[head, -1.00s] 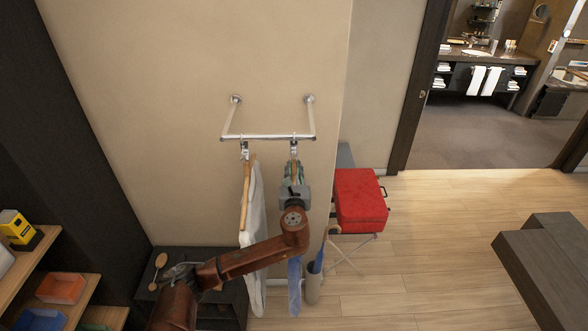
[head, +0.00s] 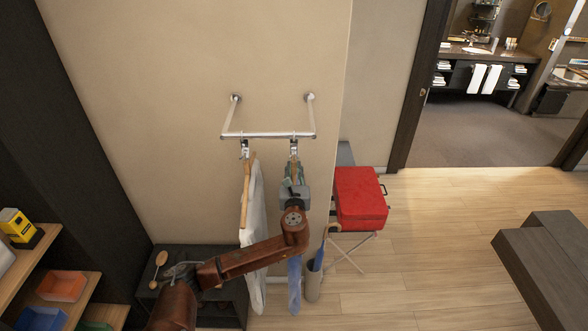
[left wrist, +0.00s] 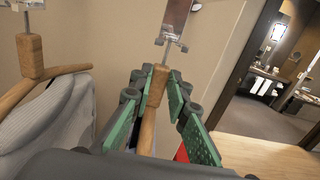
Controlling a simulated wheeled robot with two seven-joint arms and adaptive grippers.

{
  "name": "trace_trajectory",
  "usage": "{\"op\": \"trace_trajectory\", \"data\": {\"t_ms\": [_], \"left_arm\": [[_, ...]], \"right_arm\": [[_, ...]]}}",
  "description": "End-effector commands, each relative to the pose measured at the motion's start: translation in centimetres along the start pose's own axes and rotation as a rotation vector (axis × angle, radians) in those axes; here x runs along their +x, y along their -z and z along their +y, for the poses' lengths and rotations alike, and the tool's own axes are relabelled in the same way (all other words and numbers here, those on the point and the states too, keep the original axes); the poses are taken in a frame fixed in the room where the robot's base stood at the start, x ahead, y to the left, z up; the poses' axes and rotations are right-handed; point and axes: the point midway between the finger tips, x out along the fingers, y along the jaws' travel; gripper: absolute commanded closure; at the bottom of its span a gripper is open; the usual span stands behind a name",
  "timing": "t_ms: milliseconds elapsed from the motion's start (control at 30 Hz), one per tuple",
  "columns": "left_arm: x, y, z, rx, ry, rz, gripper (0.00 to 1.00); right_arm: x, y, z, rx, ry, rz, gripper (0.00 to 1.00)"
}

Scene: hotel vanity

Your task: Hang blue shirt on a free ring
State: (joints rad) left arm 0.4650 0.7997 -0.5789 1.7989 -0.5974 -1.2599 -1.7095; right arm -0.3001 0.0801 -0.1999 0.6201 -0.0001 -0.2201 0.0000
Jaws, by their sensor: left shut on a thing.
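The wall rail (head: 268,136) carries two metal rings. On the left ring (head: 244,150) hangs a wooden hanger with a white shirt (head: 254,240). The right ring (head: 294,148) is just beyond my left gripper (head: 294,172). In the left wrist view the green fingers of my left gripper (left wrist: 160,92) are shut on the wooden neck of a hanger (left wrist: 155,90). Its metal top meets the right ring's plate (left wrist: 175,22); I cannot tell if it is hooked. The blue shirt (head: 294,285) hangs below, mostly hidden by my arm. My right gripper is not in view.
A red suitcase (head: 360,198) stands on a folding rack right of the wall corner. An umbrella stand (head: 313,284) is close to the blue shirt. A dark bench (head: 222,290) is below the rail. Shelves with boxes stand at the lower left.

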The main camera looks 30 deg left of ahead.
Motion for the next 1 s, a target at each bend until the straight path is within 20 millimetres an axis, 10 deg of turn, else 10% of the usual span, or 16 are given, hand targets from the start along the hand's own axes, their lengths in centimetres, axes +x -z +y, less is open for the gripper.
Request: {"op": "trace_trajectory", "data": {"t_ms": [667, 1000], "left_arm": [[-0.4, 0.1, -0.1, 0.0, 0.002, 0.002, 0.64], [-6.4, 0.1, 0.0, -0.003, 0.003, 0.002, 0.64]], "right_arm": [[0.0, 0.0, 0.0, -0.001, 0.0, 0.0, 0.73], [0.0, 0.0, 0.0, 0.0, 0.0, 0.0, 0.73]]}}
